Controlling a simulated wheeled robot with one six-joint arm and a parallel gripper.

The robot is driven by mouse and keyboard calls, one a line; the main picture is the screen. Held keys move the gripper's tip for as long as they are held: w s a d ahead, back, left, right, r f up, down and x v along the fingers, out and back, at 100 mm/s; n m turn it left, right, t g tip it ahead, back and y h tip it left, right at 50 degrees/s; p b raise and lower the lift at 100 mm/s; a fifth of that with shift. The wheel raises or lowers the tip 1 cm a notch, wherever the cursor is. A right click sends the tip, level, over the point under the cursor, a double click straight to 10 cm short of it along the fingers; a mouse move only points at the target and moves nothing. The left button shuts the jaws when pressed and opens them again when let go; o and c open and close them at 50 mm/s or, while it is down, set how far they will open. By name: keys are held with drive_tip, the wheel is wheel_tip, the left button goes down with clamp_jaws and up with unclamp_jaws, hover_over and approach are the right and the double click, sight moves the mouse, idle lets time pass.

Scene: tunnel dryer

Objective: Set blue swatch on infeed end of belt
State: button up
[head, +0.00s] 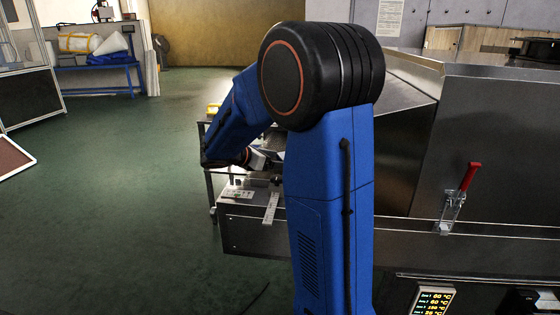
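My blue arm fills the middle of the head view and bends down to the left. My gripper (262,160) is partly seen beyond the arm, above the near end of the dryer. Its fingers are too small and too covered to tell whether they are open or shut. No blue swatch can be made out. The steel tunnel dryer (480,140) stands at right. A low steel end section (250,225) juts out from it to the left, with a label and a pale strip on top. My arm hides much of the belt area.
A small stand (209,180) with something yellow (213,108) on it is behind the end section. A red-handled clamp (466,185) and lit temperature display (432,300) are on the dryer. A blue rack (100,72) stands far left.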

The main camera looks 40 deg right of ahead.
drive_tip(key=shift+s+f, duration=0.2)
drive_tip(key=shift+f, duration=0.05)
drive_tip(key=shift+r, duration=0.2)
drive_tip(key=v, duration=1.2)
drive_tip(key=shift+w+r, duration=0.1)
drive_tip(key=shift+r, duration=0.15)
